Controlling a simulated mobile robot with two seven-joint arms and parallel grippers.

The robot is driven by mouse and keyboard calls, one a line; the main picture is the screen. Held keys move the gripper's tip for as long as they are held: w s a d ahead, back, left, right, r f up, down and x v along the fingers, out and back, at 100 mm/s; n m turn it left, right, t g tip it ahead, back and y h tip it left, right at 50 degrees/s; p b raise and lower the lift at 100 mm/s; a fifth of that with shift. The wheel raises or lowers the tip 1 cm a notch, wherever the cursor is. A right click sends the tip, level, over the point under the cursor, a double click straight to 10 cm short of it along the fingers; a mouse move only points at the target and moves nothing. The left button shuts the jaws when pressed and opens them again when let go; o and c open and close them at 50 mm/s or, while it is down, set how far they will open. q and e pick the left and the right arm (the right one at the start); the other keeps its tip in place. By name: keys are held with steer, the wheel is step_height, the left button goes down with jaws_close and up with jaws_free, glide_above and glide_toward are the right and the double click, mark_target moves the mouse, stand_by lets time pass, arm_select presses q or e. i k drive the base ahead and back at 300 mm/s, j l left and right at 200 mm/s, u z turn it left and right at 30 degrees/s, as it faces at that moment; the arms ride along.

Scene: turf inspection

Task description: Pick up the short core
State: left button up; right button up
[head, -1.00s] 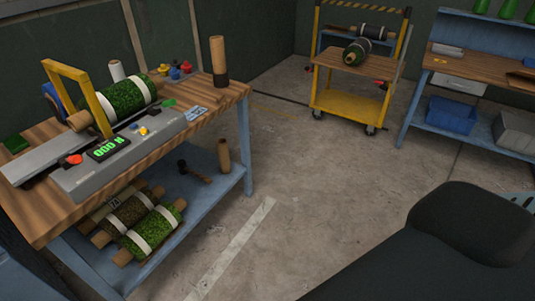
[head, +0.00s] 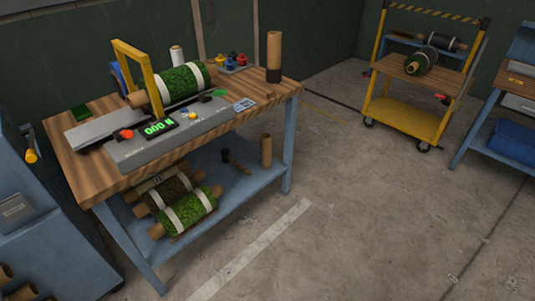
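Two bare cardboard cores stand upright at the workbench. A taller core (head: 274,50) with a dark band at its foot stands on the bench top's far right corner. A shorter-looking core (head: 266,151) stands on the blue lower shelf (head: 232,185), near its right end. I cannot tell for sure which one is called the short core. Neither of my grippers shows in the head view.
The wooden bench (head: 100,180) bears a turf roll (head: 187,84) under a yellow frame (head: 137,62) and a grey unit reading 000. Turf rolls (head: 190,211) lie on the lower shelf. A blue cabinet (head: 45,240) stands left, a yellow cart (head: 405,115) back right. The floor between is clear.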

mark_target(266, 151)
steer(key=i+l, duration=0.3)
steer(key=i+l+u, duration=0.15)
steer(key=i+l, duration=0.2)
steer(key=l, duration=0.15)
steer(key=i+l, duration=0.25)
steer(key=l, duration=0.15)
steer(key=i+l+u, duration=0.15)
steer(key=i+l, duration=0.15)
steer(key=l, duration=0.15)
steer(key=i+l, duration=0.3)
steer(key=l, duration=0.15)
steer(key=u, duration=0.05)
